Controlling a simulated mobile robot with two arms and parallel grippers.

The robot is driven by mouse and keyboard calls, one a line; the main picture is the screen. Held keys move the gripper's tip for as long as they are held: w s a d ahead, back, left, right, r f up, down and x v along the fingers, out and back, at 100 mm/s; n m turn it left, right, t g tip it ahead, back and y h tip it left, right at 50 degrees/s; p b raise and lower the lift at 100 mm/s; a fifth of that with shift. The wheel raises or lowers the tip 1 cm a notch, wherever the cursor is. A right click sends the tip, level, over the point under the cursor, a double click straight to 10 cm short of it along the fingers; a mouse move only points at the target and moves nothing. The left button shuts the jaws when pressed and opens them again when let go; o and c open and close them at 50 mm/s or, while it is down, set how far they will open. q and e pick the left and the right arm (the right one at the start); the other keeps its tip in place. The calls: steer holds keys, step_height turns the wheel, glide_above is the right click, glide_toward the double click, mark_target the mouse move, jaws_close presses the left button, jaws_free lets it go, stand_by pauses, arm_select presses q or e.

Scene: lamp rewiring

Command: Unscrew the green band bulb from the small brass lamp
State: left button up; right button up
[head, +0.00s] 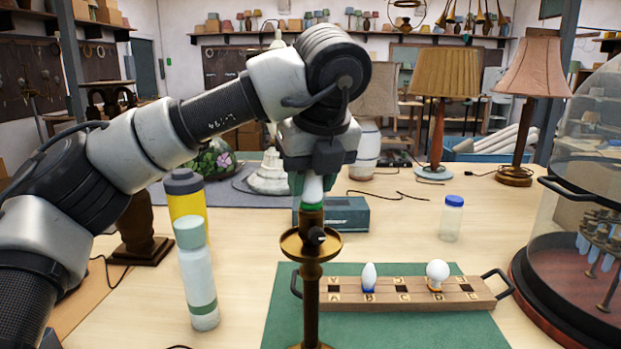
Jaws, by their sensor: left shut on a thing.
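The small brass lamp (311,272) stands upright in the middle front, with a dish-like collar and a dark knob below its socket. The green band bulb (313,190) is upright at the top of the socket. Its green band shows just above the brass, and I cannot tell how far its thread sits in the socket. My left gripper (311,180) comes down from above and is shut on the bulb, hiding its upper part. My right gripper is not in view.
A wooden rack (410,292) on a green mat (282,325) holds a blue-banded bulb (369,277) and an orange-banded bulb (437,273). A white-green bottle (198,275), a yellow bottle (184,204), a blue-capped jar (451,220) and a glass dome (590,190) stand around.

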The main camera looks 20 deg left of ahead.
arm_select(q)
steer(key=n+p, duration=0.1)
steer(key=n, duration=0.1)
steer(key=shift+r+n+g+y+p, duration=0.3)
steer(key=shift+y+p, duration=0.05)
steer(key=shift+y, duration=0.05)
steer(key=n+g+p, duration=0.1)
steer(key=n+p, duration=0.1)
steer(key=n, duration=0.2)
steer(key=shift+s+y, duration=0.1)
steer(key=shift+y, duration=0.3)
steer(key=shift+f+n+g, duration=0.25)
steer(key=shift+n+g, duration=0.15)
steer(key=shift+n, duration=0.3)
steer(key=shift+r+n+g+p, duration=0.2)
steer(key=shift+n+g+p, duration=0.1)
steer(key=shift+n+p, duration=0.3)
steer(key=n+g, duration=0.1)
steer(key=n, duration=0.2)
steer(key=shift+p, duration=0.4)
steer(key=n, duration=0.2)
steer(key=n+g, duration=0.1)
steer(key=n, duration=0.1)
steer(key=shift+s+f+g+h, duration=0.1)
steer(key=shift+f+g+h, duration=0.05)
steer(key=shift+g+h, duration=0.15)
